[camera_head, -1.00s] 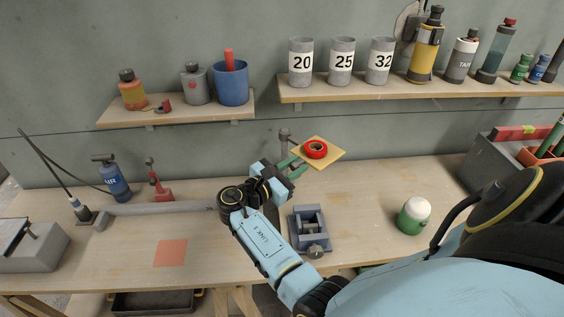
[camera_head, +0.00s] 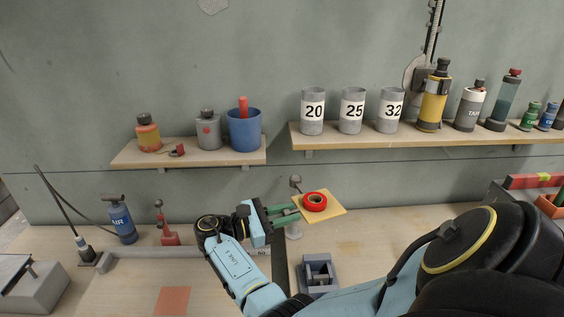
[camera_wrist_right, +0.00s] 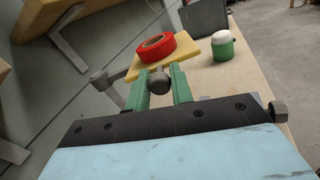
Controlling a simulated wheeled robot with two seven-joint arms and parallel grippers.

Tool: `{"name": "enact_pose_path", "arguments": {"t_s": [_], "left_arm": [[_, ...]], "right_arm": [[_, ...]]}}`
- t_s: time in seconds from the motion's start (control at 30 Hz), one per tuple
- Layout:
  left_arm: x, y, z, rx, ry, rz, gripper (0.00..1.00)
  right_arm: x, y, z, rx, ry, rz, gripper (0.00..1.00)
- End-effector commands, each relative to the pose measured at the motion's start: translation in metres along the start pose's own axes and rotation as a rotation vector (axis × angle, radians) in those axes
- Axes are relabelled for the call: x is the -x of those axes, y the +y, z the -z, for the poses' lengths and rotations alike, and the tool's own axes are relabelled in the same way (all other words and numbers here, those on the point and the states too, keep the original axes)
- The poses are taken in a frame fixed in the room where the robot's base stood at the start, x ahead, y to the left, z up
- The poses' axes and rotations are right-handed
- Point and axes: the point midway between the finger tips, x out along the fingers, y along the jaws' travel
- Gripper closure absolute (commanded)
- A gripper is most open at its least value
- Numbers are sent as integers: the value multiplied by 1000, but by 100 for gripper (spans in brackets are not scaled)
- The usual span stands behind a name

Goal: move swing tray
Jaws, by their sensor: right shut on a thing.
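The swing tray (camera_head: 335,208) is a small yellow square plate carrying a red ring-shaped roll (camera_head: 315,202). It sits beside a grey post (camera_head: 295,184) above the bench. My right gripper (camera_head: 293,212) reaches it from the left with green fingers. In the right wrist view, the fingers (camera_wrist_right: 158,88) are shut on a dark round knob (camera_wrist_right: 158,80) at the near edge of the tray (camera_wrist_right: 182,57). The red roll (camera_wrist_right: 156,47) lies flat on the tray there. The post is partly hidden by the fingers and tray. My left gripper is not in view.
A grey vise-like block (camera_head: 319,272) stands on the bench in front of the tray. An orange square (camera_head: 172,301) marks the bench at left. Shelves with numbered cups (camera_head: 352,110) and bottles hang behind. A green jar with a white lid (camera_wrist_right: 222,45) stands beyond the tray.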

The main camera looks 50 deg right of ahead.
Motion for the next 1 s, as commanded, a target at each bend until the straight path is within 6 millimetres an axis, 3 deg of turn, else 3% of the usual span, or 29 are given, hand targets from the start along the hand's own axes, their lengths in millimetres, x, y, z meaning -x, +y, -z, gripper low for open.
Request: {"name": "enact_pose_path", "arguments": {"t_s": [0.43, 0.47, 0.6, 0.87, 1.0], "left_arm": [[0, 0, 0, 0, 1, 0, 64], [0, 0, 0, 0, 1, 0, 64], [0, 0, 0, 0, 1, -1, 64], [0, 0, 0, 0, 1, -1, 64], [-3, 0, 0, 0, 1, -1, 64]], "right_arm": [[-2, -1, 0, 2, -2, 9, 100], [-2, -1, 0, 2, -2, 9, 75], [-1, 0, 0, 1, -2, 8, 58], [-1, 0, 0, 1, -1, 7, 58], [9, 0, 1, 1, 0, 6, 58]]}}
